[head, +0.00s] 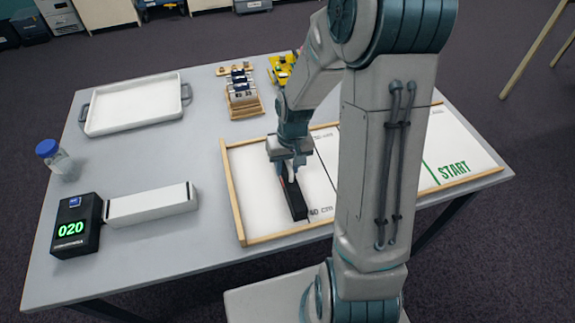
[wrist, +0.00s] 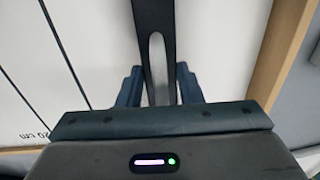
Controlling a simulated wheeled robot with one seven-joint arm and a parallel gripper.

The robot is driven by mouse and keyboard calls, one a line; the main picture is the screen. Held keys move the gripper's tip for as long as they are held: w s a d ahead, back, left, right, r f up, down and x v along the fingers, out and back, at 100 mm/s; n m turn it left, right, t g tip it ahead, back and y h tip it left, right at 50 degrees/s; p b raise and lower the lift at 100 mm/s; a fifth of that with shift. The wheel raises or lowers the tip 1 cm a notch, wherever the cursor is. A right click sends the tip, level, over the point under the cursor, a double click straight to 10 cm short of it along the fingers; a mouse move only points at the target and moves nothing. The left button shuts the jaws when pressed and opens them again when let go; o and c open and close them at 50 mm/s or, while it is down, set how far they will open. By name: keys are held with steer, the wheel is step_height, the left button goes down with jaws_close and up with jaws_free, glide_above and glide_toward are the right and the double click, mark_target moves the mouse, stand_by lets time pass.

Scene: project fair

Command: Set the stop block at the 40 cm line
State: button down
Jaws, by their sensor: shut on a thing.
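The stop block (head: 295,201) is a long black bar with a slot, lying lengthwise across the white track (head: 255,190) near its left end. My gripper (head: 289,175) is shut on the stop block, with a jaw on either side of it. In the wrist view, the stop block (wrist: 154,20) runs up between the jaws (wrist: 158,88). The printed 40 cm label (head: 321,211) is just right of the block's near end, and a short bit of dark line shows by that end. I cannot tell whether the block touches the track or lines up with that line.
Wooden rails (head: 236,205) edge the track; START (head: 453,171) is at its right end. A white tray (head: 135,105), wooden stand (head: 243,105), yellow item (head: 282,68), blue-capped jar (head: 60,163), display reading 020 (head: 76,226) and white box (head: 152,204) stand on the table. My arm hides mid-track.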

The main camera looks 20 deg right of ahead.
steer(key=shift+f, duration=0.1)
steer(key=c, duration=1)
jaws_free()
step_height(320, 180, up, 12)
steer(key=p, duration=0.1)
steer(key=s+r+t, duration=0.1)
steer(key=s+r, duration=0.2)
steer(key=s, duration=0.4)
steer(key=s+r+t+h, duration=0.1)
steer(key=s+r, duration=0.3)
steer(key=s, duration=0.2)
steer(key=shift+s+r+t, duration=0.25)
steer(key=shift+s+t, duration=0.1)
steer(key=shift+t, duration=0.05)
